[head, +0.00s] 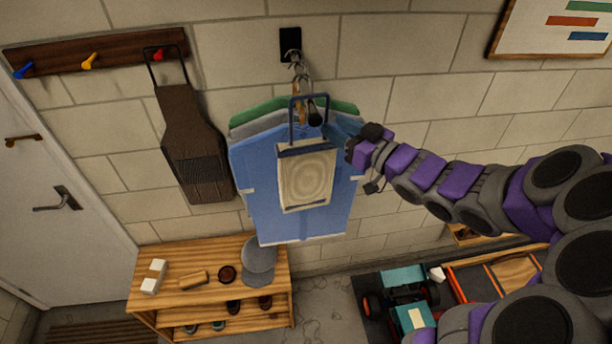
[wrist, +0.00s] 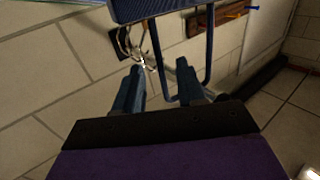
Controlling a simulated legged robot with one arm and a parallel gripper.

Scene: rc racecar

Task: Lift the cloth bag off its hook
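The cloth bag (head: 307,178) is cream with a ringed pattern, a dark blue top edge and a stiff blue handle loop. In the head view it hangs upright in front of blue clothes. What its handle rests on is hard to make out. My gripper (head: 325,125) is at the handle from the right, with its fingers partly hidden. In the wrist view my gripper (wrist: 158,85) has its two blue fingers apart. One side of the bag's handle (wrist: 157,55) appears between them, with one finger seeming inside the loop. I cannot tell whether they touch.
Shirts on hangers (head: 265,200) hang behind the bag from a black wall hook (head: 291,44). A wooden bench (head: 205,262) stands below, and a toy car (head: 402,290) is at lower right.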

